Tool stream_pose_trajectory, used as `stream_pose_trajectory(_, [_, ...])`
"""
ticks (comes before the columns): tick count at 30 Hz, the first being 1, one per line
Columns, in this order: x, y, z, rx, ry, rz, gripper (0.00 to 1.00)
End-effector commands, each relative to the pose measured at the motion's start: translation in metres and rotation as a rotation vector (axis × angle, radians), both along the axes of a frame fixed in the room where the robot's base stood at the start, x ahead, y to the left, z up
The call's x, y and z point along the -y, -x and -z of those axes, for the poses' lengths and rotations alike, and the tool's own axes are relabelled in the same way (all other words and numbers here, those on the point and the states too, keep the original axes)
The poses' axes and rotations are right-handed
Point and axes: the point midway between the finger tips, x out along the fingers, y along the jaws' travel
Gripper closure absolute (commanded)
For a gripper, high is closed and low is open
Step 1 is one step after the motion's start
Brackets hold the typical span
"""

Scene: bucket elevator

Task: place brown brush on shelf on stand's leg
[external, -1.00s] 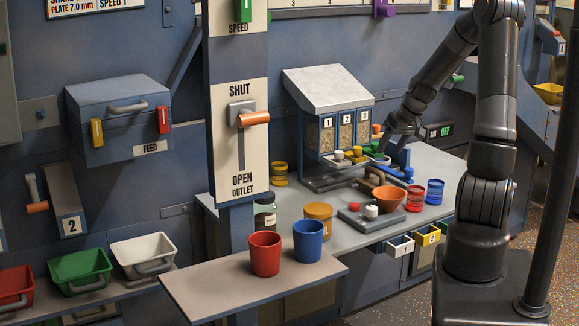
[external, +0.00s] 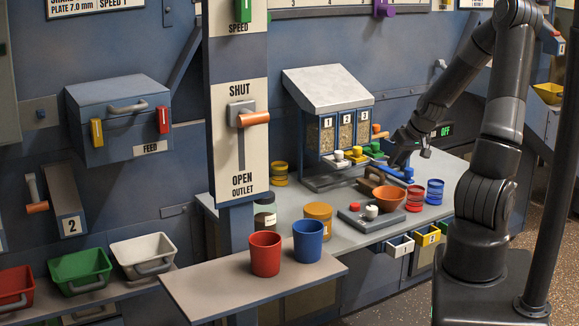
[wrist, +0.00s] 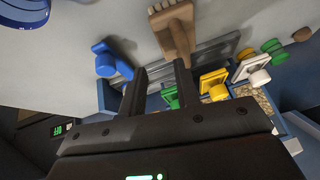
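The brown brush (wrist: 174,28) lies on the grey table (wrist: 232,18), beyond my fingertips in the wrist view; one end is close to the right fingertip. In the external view a small brown piece, probably the brush (external: 363,183), shows left of the brown bowl. My gripper (wrist: 160,68) has its two fingers apart with nothing between them. In the external view my gripper (external: 408,154) is over the back of the table, to the right of the grain bins. The shelf (external: 195,287) on the stand's leg (external: 238,228) is at front left and holds a red cup and a blue cup.
A brown bowl (external: 387,199), red jar (external: 415,198), blue jar (external: 435,192) and scale (external: 362,222) stand on the table. A blue lever (wrist: 106,62) and yellow, green and white knobs flank the fingers. The shelf's left part is bare.

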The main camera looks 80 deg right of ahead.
Motion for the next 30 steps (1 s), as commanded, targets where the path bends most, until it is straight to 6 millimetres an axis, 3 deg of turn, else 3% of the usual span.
stream_pose_trajectory(15, [-0.019,-0.01,-0.017,0.237,0.16,0.006,0.71])
stream_pose_trajectory(30, [-0.007,-0.031,0.005,0.236,0.16,0.002,0.71])
